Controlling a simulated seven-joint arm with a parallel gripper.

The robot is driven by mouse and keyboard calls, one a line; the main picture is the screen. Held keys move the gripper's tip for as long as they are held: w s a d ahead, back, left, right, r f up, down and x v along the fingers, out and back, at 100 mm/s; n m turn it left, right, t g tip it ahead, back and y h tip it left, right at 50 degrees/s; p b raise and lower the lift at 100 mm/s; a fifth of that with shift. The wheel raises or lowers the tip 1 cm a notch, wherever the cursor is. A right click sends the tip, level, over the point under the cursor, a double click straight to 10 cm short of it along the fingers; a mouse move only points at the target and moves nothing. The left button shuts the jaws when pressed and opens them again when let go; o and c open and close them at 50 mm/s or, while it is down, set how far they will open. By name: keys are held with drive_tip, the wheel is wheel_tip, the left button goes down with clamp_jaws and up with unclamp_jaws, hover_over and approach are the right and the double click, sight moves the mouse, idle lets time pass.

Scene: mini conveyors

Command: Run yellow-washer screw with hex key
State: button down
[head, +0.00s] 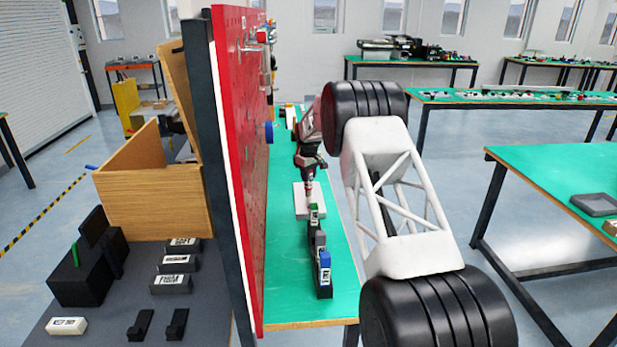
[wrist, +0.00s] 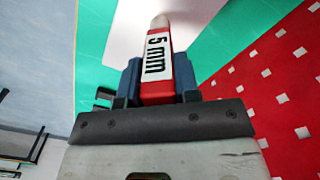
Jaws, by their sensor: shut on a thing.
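My gripper (wrist: 157,88) is shut on a red-handled hex key (wrist: 158,62) marked "5 mm" in the wrist view. The key lies between the two blue fingers, and its pale end points toward a white plate (wrist: 200,14). In the head view my gripper (head: 309,168) is above the white plate (head: 301,204) on the green table, with a small red part of the key (head: 309,187) below it. I cannot tell whether the key touches the plate. No yellow washer or screw can be made out.
Holders with a green key (head: 314,213), a grey one (head: 320,240) and a blue one (head: 325,262) stand in a row on the green table (head: 290,300). A red perforated panel (head: 236,150) rises along the table's left side. The table's near end is clear.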

drive_tip(key=shift+r, duration=0.45)
drive_tip(key=shift+n, duration=0.3)
drive_tip(key=n, duration=2.2)
idle(0.5)
drive_tip(key=shift+f, duration=0.6)
idle(1.4)
